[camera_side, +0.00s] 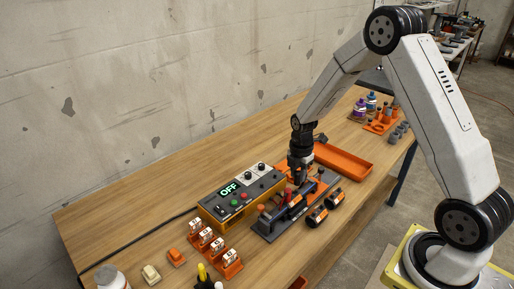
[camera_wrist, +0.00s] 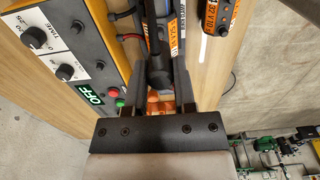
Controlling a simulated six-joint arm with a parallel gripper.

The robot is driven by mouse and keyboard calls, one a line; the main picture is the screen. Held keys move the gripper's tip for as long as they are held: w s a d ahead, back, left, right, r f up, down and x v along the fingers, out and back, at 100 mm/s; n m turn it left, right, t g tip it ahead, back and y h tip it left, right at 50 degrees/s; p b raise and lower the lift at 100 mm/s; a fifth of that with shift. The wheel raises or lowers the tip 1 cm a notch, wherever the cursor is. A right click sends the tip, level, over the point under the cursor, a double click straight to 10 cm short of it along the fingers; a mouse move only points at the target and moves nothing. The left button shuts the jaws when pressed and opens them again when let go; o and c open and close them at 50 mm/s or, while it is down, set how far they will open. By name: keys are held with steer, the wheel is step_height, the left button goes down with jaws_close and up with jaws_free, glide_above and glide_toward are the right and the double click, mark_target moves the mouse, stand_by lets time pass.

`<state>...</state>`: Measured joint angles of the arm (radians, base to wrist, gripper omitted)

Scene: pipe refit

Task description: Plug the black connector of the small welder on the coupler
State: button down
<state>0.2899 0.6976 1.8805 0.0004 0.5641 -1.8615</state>
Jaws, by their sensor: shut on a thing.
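The small welder (camera_side: 240,196) is a yellow and grey box with knobs, buttons and a lit OFF display. Its panel fills the left of the wrist view (camera_wrist: 72,62). My gripper (camera_side: 298,178) points down just right of the welder, over the dark clamp bench. In the wrist view my gripper (camera_wrist: 160,72) is shut on a black cylindrical connector (camera_wrist: 158,78). A coupler with an orange label (camera_wrist: 172,38) lies close by the fingers, partly hidden. I cannot tell whether the connector touches it.
Two black and orange couplers (camera_side: 317,216) lie at the bench's right. An orange tray (camera_side: 343,160) stands behind. Several white parts in orange holders (camera_side: 207,237) stand in front of the welder. A black cable (camera_side: 150,235) crosses the wooden table (camera_side: 130,190), whose left part is clear.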

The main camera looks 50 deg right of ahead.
mark_target(297, 182)
steer(key=shift+f, duration=0.6)
steer(key=shift+f, duration=1.4)
stand_by(2.2)
steer(key=shift+c, duration=1)
jaws_free()
steer(key=shift+r, duration=0.15)
steer(key=shift+r, duration=3.65)
steer(key=shift+a, duration=0.1)
